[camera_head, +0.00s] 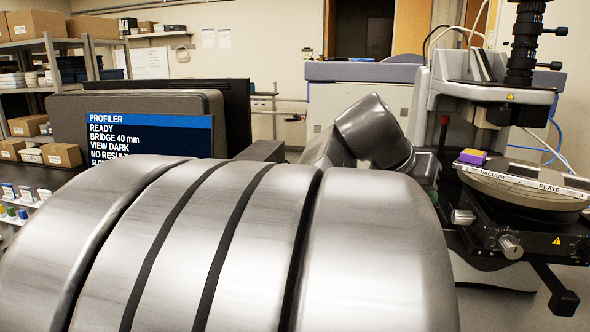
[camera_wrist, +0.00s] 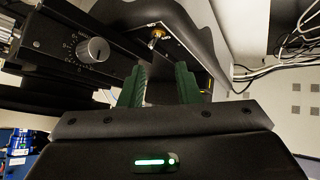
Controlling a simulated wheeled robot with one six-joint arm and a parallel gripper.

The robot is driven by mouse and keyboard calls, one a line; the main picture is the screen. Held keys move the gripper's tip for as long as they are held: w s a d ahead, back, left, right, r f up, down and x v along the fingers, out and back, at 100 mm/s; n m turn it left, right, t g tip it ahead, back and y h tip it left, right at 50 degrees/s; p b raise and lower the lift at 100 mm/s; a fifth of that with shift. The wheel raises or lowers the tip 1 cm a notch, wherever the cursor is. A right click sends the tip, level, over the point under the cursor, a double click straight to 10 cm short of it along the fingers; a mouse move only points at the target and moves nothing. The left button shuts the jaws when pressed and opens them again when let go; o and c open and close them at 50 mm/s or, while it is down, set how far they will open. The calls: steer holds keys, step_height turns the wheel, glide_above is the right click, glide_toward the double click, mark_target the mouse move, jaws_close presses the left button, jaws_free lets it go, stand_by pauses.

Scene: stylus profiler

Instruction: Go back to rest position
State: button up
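My gripper (camera_wrist: 160,82) shows in the wrist view with its two green fingers apart and nothing between them. It is close to the underside of the profiler, beside a dial knob (camera_wrist: 92,50). In the head view my silver arm fills the lower middle, and my gripper is hidden behind it. The stylus profiler (camera_head: 528,205) stands at the right, with a round plate (camera_head: 525,187) on its stage.
A monitor (camera_head: 150,137) at the left reads PROFILER, READY, BRIDGE 40 mm, VIEW DARK. Shelves with cardboard boxes (camera_head: 60,155) stand at the far left. Cables (camera_wrist: 285,65) hang at the right of the wrist view. A lever (camera_head: 443,130) with a red knob rises beside the stage.

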steer(key=x, duration=0.7)
steer(key=shift+f, duration=0.15)
steer(key=shift+w+f+t+b, duration=0.1)
steer(key=shift+t+b, duration=0.2)
steer(key=shift+b, duration=0.5)
steer(key=shift+s+b, duration=0.3)
steer(key=shift+b, duration=0.6)
steer(key=shift+m+t+h+b, duration=0.3)
steer(key=shift+t+b, duration=0.1)
steer(key=shift+b, duration=0.45)
steer(key=shift+s+b, duration=0.1)
steer(key=shift+b, duration=0.8)
steer(key=shift+r+t+b, duration=0.3)
steer(key=shift+t, duration=0.1)
steer(key=shift+a, duration=0.1)
